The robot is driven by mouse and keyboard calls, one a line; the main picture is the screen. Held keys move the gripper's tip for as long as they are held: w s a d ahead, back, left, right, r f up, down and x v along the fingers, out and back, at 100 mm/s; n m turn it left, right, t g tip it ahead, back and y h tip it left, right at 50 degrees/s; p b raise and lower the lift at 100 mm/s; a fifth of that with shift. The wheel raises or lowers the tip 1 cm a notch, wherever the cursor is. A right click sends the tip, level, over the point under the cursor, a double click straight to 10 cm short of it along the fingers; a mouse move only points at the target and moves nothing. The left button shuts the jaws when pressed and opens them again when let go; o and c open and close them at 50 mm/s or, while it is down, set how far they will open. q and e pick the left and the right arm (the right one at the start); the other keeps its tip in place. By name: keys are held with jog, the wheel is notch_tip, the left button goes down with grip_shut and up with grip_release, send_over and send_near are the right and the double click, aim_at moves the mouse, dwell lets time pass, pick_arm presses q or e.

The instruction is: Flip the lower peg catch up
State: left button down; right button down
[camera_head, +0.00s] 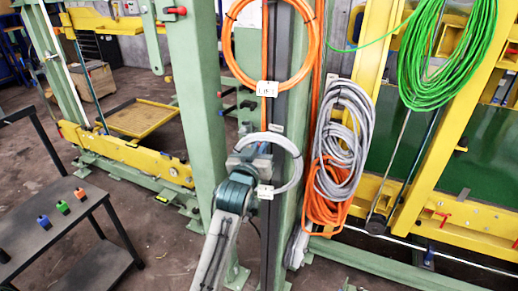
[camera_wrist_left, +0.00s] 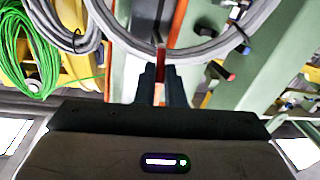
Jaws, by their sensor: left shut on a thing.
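My left gripper (camera_head: 257,150) is at the dark upright post (camera_head: 270,237), beside the grey ring (camera_head: 299,165) that hangs low on it. In the left wrist view the gripper's fingers (camera_wrist_left: 160,78) are shut on a small red piece, which looks like the lower peg catch (camera_wrist_left: 161,60). The catch's pose is hard to tell, and the gripper hides it in the head view. The grey ring (camera_wrist_left: 205,45) curves close above the fingertips in the wrist view. An orange ring (camera_head: 229,45) hangs higher on the post. My right gripper is not in view.
Grey and orange cable coils (camera_head: 342,140) hang just right of the post. A green coil (camera_head: 445,60) hangs farther right. A green column (camera_head: 198,90) stands left of the post. A dark table (camera_head: 75,240) with small coloured blocks is at the lower left.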

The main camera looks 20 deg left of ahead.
pick_arm(q)
jog(key=shift+w+r+g, duration=0.25)
jog(key=shift+r+g, duration=0.25)
jog(key=shift+g, duration=0.5)
jog(key=shift+w+r+m+g, duration=0.15)
jog(key=shift+w+r+g, duration=0.1)
jog(key=shift+g, duration=0.65)
jog(key=shift+w+r+m+g, duration=0.15)
jog(key=shift+w+g, duration=0.1)
jog(key=shift+g, duration=0.65)
jog(key=c, duration=1.5)
grip_release()
jog(key=shift+f, duration=0.1)
jog(key=shift+s, duration=0.15)
